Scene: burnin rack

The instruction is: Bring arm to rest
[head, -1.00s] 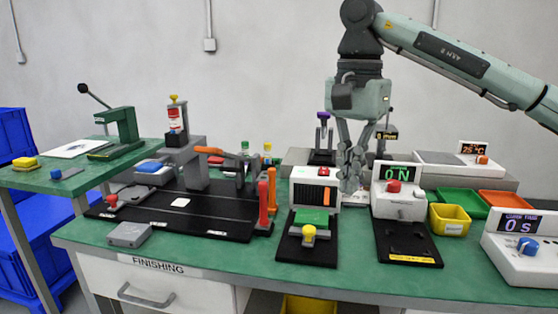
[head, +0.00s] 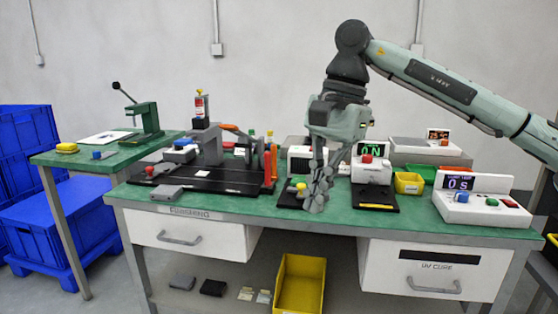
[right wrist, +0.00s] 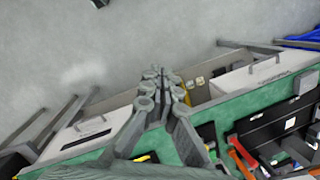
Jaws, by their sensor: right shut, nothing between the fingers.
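My right gripper (head: 318,190) hangs from the arm that comes in from the right in the head view. Its fingers point down in front of the small press fixture with the yellow knob (head: 301,186), near the bench's front edge. The fingers are together and empty. In the right wrist view the closed fingers (right wrist: 153,90) reach over the green bench edge, with floor beyond. Whether they touch anything cannot be told from the head view. My left gripper is not in view.
The green bench (head: 240,207) carries a black fixture (head: 222,182) with orange handles, a force tester with a red button (head: 367,158), a yellow bin (head: 409,183) and a timer box (head: 480,205). Blue crates (head: 60,220) stand at left. A yellow tote (head: 300,285) sits below.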

